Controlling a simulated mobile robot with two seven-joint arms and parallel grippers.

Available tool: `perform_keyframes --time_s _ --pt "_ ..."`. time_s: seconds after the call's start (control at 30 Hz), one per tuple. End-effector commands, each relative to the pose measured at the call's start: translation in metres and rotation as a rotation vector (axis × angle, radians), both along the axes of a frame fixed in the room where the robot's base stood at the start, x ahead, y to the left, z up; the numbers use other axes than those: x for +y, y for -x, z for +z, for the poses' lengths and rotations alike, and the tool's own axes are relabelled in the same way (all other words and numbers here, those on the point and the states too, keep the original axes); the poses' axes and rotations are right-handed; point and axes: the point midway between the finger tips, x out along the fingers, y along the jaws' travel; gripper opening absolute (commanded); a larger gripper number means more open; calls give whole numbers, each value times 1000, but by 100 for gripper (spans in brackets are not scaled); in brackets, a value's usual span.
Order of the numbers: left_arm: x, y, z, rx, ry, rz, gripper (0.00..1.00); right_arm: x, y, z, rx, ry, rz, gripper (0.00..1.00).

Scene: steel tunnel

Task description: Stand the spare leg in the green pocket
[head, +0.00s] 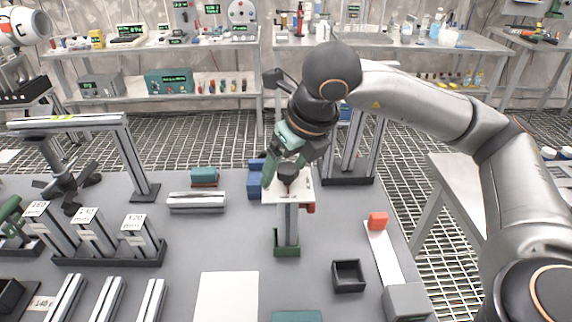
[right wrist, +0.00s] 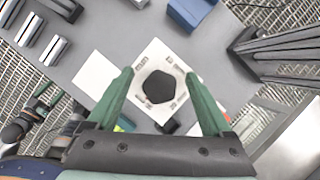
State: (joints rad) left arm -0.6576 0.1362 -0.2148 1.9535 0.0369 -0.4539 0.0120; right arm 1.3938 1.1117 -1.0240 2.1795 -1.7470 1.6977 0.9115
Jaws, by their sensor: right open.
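A silver leg (head: 288,222) stands upright with its lower end in the green pocket (head: 287,250) on the grey table. A white plate with printed marks (head: 274,196) sits at its top, with a dark knob (head: 288,173) above it. My right gripper (head: 282,163) is just over the plate. In the right wrist view its green fingers (right wrist: 165,100) are spread, on either side of the knob (right wrist: 163,86) and apart from it. A green and dark shape at the lower left there seems to be my left gripper (right wrist: 38,103); its jaws cannot be made out.
A rack of labelled legs (head: 110,256) stands left, with loose silver bars (head: 108,300) in front. Blue blocks (head: 255,180) and a dark-based frame (head: 347,180) are behind.

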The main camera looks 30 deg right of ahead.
Motion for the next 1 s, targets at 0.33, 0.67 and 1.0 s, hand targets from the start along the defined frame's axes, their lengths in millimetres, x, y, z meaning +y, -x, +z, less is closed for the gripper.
perform_keyframes --time_s 0.33,0.67,1.0 --pt "-5 -4 10 -4 7 -9 80 -1 13 34 -7 -1 1 84" --pt "-3 -6 15 -16 4 -5 80 -3 40 97 -6 -1 1 84" --pt "1 1 9 2 -2 0 80 -4 49 116 -3 0 0 84"
